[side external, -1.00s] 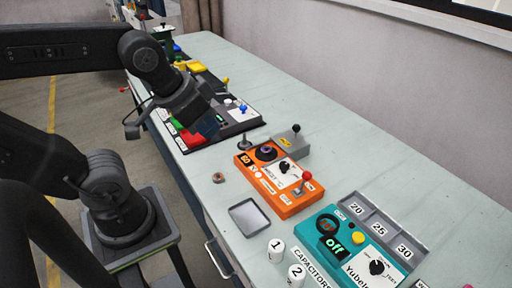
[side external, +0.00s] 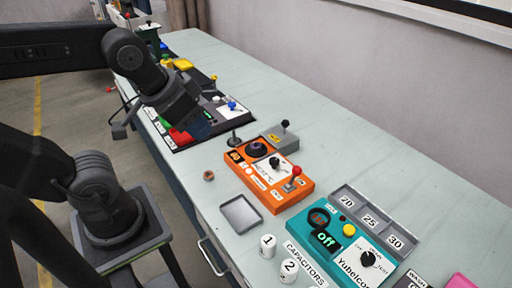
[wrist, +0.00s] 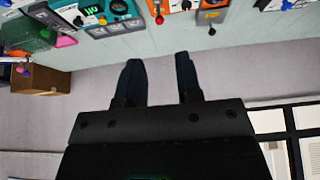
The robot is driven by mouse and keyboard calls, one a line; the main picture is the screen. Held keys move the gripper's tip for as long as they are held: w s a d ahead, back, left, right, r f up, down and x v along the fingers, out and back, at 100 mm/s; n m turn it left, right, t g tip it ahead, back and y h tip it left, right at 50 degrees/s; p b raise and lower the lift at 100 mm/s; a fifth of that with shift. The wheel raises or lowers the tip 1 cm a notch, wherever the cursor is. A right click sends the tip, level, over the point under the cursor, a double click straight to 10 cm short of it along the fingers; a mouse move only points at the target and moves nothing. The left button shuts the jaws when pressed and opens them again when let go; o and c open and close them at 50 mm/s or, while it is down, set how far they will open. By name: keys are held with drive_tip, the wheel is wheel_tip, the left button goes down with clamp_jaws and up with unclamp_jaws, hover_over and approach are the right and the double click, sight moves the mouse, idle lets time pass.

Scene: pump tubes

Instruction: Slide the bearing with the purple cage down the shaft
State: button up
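A dark ring with a purple tint (side external: 257,149) sits on the orange box (side external: 265,178); it may be the bearing with the purple cage, but it is too small to be sure. A short dark upright post on a round base (side external: 234,140) stands on the table just behind the box's left corner; it may be the shaft. My gripper (side external: 197,125) hangs above the table, left of these things in the side view. In the wrist view its two dark blue fingers (wrist: 160,62) are apart, with nothing between them.
A small brown ring (side external: 209,176) and a grey tray (side external: 241,214) lie in front of the orange box. A grey lever box (side external: 279,140) stands behind it. A teal device (side external: 340,238) and numbered white cylinders (side external: 268,247) are nearer the camera.

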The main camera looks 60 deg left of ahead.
drive_tip(key=o, duration=0.6)
drive_tip(key=shift+o, duration=0.2)
drive_tip(key=m+g, duration=0.6)
drive_tip(key=m, duration=1.2)
hover_over(256, 143)
drive_tip(key=d, duration=0.1)
wheel_tip(256, 143, down, 16)
drive_tip(key=f, duration=1.3)
drive_tip(key=shift+s, duration=0.3)
